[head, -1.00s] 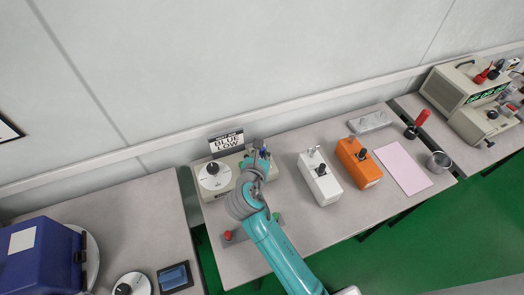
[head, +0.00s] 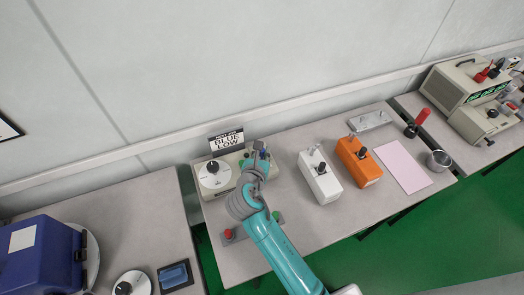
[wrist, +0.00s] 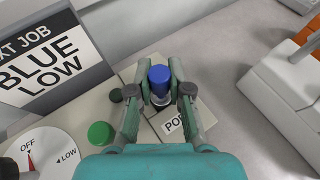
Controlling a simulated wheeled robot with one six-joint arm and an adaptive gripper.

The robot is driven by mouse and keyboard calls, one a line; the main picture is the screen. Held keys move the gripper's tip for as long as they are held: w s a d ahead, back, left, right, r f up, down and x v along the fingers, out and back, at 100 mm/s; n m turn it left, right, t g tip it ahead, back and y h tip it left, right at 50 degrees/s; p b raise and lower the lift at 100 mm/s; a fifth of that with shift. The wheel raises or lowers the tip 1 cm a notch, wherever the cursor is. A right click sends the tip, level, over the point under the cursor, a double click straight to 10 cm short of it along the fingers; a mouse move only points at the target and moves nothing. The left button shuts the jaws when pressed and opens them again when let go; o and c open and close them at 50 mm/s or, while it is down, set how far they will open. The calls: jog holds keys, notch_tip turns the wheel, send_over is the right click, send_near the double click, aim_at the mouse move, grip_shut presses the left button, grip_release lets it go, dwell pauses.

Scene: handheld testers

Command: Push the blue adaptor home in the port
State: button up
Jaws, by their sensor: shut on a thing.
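The blue adaptor (wrist: 159,75) stands in the wrist view between the two fingers of my gripper (wrist: 159,82), which is shut on it. Its blue cap is on top, with a pale metal part below. It sits at the port of the beige tester (wrist: 205,115), whose port label (wrist: 173,125) is partly hidden by a finger. I cannot tell how deep the adaptor sits. In the head view my gripper (head: 257,159) is over the right part of the tester, and the adaptor is a small blue spot (head: 259,145).
A sign reading "BLUE LOW" (head: 227,141) stands behind the tester. The tester has a white dial (wrist: 40,155) and a green knob (wrist: 101,133). White (head: 320,178) and orange (head: 360,168) testers stand to the right. A red button (head: 228,234) is near the front edge.

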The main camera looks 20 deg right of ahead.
jog(key=shift+f, duration=0.75)
jog(key=o, duration=0.8)
jog(key=v, duration=1.2)
